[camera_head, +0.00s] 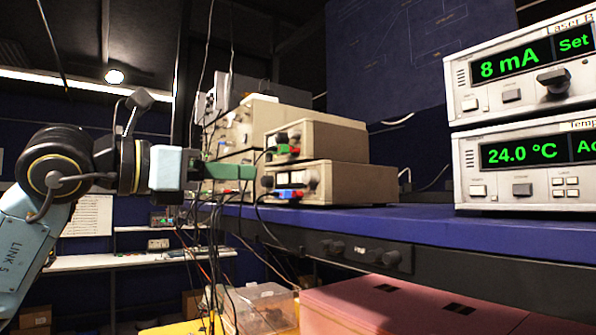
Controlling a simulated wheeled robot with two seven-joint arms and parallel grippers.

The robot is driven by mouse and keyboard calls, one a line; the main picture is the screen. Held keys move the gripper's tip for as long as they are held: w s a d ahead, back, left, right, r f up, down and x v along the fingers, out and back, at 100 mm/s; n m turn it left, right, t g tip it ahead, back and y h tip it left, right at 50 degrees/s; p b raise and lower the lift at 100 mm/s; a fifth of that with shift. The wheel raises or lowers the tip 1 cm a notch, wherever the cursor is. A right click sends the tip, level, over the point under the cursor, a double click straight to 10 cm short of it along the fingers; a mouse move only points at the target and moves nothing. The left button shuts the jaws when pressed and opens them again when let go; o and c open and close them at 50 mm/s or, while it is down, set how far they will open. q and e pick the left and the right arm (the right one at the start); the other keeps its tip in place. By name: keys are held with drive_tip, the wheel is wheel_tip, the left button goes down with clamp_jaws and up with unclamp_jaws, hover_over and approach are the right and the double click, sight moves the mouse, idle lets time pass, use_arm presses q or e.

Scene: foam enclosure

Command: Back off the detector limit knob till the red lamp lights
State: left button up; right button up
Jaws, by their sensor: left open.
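My left gripper (238,172) reaches in from the left with green fingers, seen side-on and open. Its tips are near the front faces of two stacked beige instrument boxes, the upper box (335,140) and the lower box (350,184). I cannot tell whether they touch anything. I cannot tell which part is the detector limit knob, or whether a red lamp is lit. My right gripper is not in view.
Two white display units, reading 8 mA (520,68) and 24.0 °C (525,153), stand at the right of the blue shelf (420,222). Cables hang beside my gripper. Below are a clear bin (255,306) and a pink case (390,308). The shelf's middle is clear.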

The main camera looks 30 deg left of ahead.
sight(305, 177)
use_arm(q)
drive_tip(key=p+x, duration=0.4)
drive_tip(key=x, duration=0.6)
drive_tip(key=shift+w+r, duration=0.1)
drive_tip(key=shift+w, duration=0.05)
drive_tip(key=shift+w+d, duration=0.25)
drive_tip(key=shift+w, duration=0.45)
drive_tip(key=shift+s, duration=0.1)
drive_tip(key=shift+c, duration=0.5)
clamp_jaws()
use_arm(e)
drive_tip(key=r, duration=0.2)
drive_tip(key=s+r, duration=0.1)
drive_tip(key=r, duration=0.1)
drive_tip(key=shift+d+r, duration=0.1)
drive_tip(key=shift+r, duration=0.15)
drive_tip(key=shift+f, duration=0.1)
